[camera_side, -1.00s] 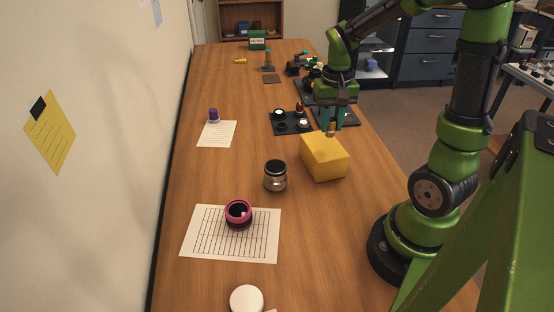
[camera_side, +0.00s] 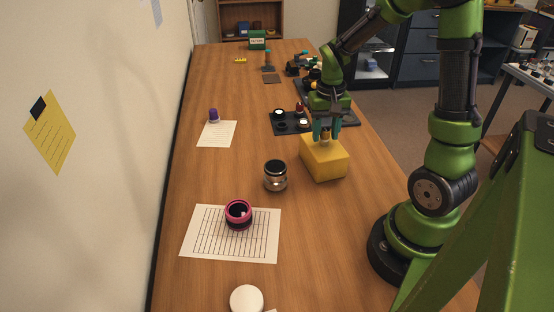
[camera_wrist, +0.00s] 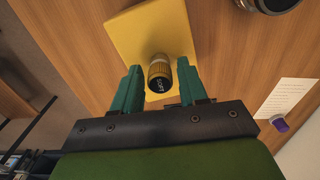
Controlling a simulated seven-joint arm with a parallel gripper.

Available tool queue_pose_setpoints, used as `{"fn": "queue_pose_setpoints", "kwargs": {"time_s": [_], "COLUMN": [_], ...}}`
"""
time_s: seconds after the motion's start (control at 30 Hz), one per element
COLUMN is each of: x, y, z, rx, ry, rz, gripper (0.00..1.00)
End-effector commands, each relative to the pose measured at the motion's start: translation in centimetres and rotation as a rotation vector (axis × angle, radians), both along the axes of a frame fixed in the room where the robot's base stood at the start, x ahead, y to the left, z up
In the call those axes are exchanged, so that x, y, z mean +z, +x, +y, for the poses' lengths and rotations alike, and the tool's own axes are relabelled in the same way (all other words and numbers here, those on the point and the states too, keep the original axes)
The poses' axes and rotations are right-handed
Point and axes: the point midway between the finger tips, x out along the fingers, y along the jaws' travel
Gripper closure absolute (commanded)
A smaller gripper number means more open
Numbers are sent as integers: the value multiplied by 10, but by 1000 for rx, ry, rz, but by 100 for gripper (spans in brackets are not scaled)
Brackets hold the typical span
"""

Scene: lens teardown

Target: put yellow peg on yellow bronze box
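The yellow peg, a small brass-coloured knurled cylinder with a dark lettered end (camera_wrist: 160,76), is upright at the yellow box's top in the wrist view. It shows small between my fingers in the side view (camera_side: 325,138). The yellow box (camera_side: 327,163) sits on the table's right side; the wrist view shows its top (camera_wrist: 135,32). My gripper (camera_side: 326,132) points down over the box. Its teal fingers (camera_wrist: 160,82) stand either side of the peg, with narrow gaps visible, so it looks open. The peg's contact with the box is hard to see.
A black-and-silver lens (camera_side: 275,176) stands left of the box. A black tray with small parts (camera_side: 283,125) lies just behind it. A pink-ringed lens (camera_side: 238,213) stands on a gridded sheet (camera_side: 200,245). The table's left-middle is fairly clear.

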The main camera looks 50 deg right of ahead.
Motion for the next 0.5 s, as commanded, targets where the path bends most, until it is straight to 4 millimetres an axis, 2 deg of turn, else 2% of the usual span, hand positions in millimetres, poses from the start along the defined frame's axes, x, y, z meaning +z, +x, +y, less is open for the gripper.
{"fn": "queue_pose_setpoints", "kwargs": {"time_s": [0.33,0.5], "x": [1,19], "y": [0,1], "z": [0,0], "rx": [0,1], "ry": [0,-2], "rz": [-1,-5], "gripper": [48,48]}}
